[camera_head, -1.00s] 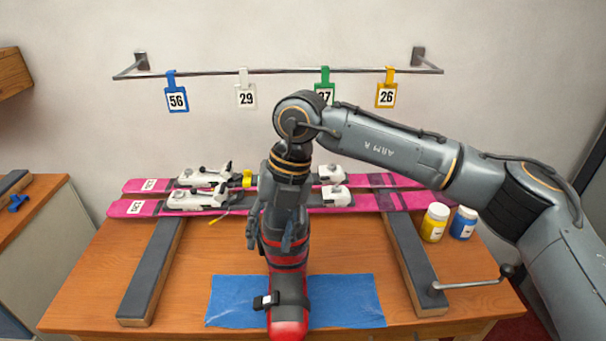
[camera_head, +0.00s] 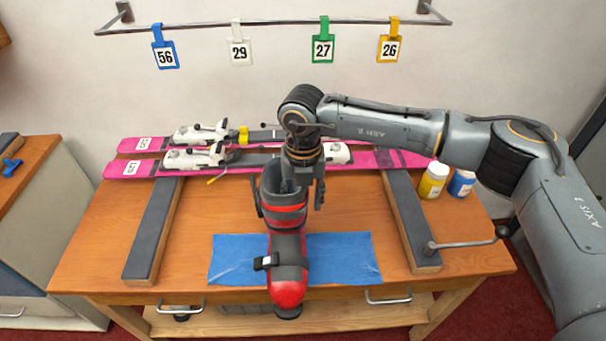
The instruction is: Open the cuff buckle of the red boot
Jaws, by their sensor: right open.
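The red boot (camera_head: 287,287) stands on the blue mat (camera_head: 345,258) at the bench's front edge, toe toward me. Its dark grey and red cuff (camera_head: 284,213) rises behind the toe, with a black strap around it. A small dark part (camera_head: 257,203) sticks out at the cuff's left side; I cannot tell whether it is the buckle lever. A black buckle with a white patch (camera_head: 266,263) sits on the lower strap. My right gripper (camera_head: 304,196) is open and empty, pointing down at the cuff's upper right. One finger overlaps the cuff opening; contact is unclear. My left gripper is not in view.
Pink skis (camera_head: 118,168) with white bindings lie across two dark-topped rests (camera_head: 153,232) behind the boot. Yellow (camera_head: 432,181) and blue (camera_head: 461,184) jars and a crank handle (camera_head: 470,243) are at the right. Numbered tags hang from a wall rail (camera_head: 280,22).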

